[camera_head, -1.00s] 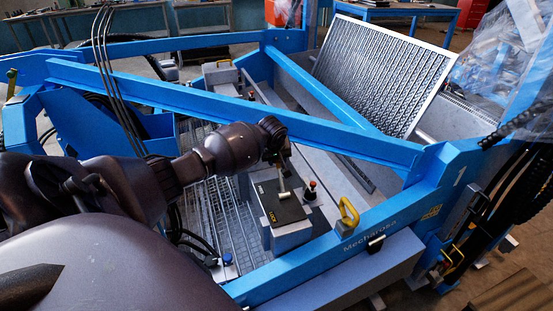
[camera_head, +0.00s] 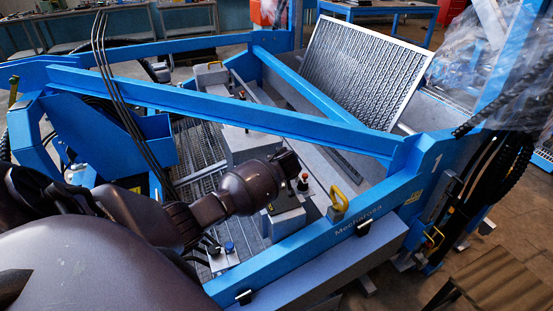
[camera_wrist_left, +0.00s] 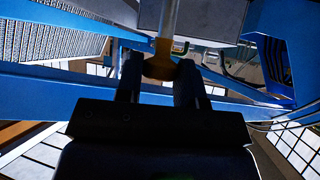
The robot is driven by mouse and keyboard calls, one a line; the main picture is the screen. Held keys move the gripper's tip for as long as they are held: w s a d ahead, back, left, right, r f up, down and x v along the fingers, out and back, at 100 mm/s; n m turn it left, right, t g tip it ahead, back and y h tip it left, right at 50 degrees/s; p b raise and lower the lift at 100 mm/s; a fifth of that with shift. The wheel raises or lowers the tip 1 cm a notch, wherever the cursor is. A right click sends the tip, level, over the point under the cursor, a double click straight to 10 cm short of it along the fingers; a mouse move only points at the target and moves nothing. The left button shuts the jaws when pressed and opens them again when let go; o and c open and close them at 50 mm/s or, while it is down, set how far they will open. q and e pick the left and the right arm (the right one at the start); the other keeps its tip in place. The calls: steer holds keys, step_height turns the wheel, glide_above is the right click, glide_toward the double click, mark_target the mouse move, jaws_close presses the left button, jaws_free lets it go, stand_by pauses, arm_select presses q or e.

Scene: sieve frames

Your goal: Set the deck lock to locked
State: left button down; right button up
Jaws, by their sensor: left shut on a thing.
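The deck lock is a grey box (camera_head: 288,222) with a black top panel, in the middle of the head view. My left arm covers most of the panel and hides the lever there. In the left wrist view, the lever (camera_wrist_left: 168,20) is a pale rod ending in a yellow-brown knob. My left gripper (camera_wrist_left: 158,62) is shut on that lever, one finger on each side of the knob. My right gripper is in neither view.
A long blue beam (camera_head: 230,115) crosses behind my arm. A blue-capped fitting (camera_head: 229,247) is low left of the box.

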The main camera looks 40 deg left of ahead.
arm_select(q)
steer(key=s+d+f+m+t+y+b, duration=0.1)
steer(key=s+d+f+t+y+b, duration=0.2)
steer(key=b, duration=0.8)
steer(key=d+t+y, duration=0.1)
steer(key=d+y, duration=0.1)
steer(key=d, duration=0.1)
steer(key=shift+s+d+f+y, duration=0.15)
steer(key=shift+s+d+y, duration=0.15)
steer(key=shift+y, duration=0.1)
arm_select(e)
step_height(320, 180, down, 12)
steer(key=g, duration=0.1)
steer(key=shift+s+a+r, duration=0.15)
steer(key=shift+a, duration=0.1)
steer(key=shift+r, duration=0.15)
arm_select(q)
steer(key=c, duration=0.8)
jaws_free()
steer(key=shift+c, duration=0.2)
steer(key=shift+o, duration=0.4)
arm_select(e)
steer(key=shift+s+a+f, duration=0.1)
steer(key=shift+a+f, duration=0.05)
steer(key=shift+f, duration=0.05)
arm_select(q)
steer(key=shift+d, duration=0.1)
